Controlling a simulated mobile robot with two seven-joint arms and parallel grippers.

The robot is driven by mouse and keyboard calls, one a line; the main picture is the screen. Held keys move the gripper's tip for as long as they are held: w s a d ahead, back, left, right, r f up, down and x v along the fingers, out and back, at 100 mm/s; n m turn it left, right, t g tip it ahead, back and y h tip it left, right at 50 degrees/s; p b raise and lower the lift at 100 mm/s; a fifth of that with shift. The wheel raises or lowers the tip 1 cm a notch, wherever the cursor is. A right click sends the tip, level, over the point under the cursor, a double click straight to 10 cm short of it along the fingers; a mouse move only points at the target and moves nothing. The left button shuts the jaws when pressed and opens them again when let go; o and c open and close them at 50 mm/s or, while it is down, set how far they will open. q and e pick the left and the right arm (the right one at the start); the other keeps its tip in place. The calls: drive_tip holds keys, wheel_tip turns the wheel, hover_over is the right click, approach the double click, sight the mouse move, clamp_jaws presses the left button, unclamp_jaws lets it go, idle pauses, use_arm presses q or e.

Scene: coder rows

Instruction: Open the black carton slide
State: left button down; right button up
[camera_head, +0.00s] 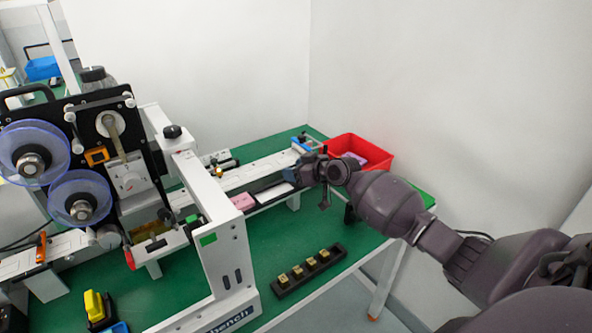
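A long white conveyor (250,175) runs from the coder machine toward the far right of the green table. A dark strip (271,193), which looks like the black carton slide, lies along its near side, beside a pink carton (243,202). My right gripper (303,174) is at the right end of the conveyor, close to the strip's right end. Its fingers are small and dark against the conveyor, so I cannot tell whether they are apart or touching anything. The gripper and wrist hide part of the conveyor end. My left gripper is not in view.
A red bin (381,152) with a pinkish item stands behind my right wrist. A black tray (288,286) with several brass-coloured blocks lies at the table's front. The coder machine (110,150) with two blue reels fills the left. Green table between conveyor and tray is clear.

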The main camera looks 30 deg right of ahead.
drive_tip(key=shift+s+d+r, duration=0.1)
drive_tip(key=shift+s+r, duration=0.1)
drive_tip(key=shift+s, duration=0.1)
drive_tip(key=p+v, duration=0.1)
drive_tip(key=v, duration=0.9)
drive_tip(key=shift+s+f, duration=0.1)
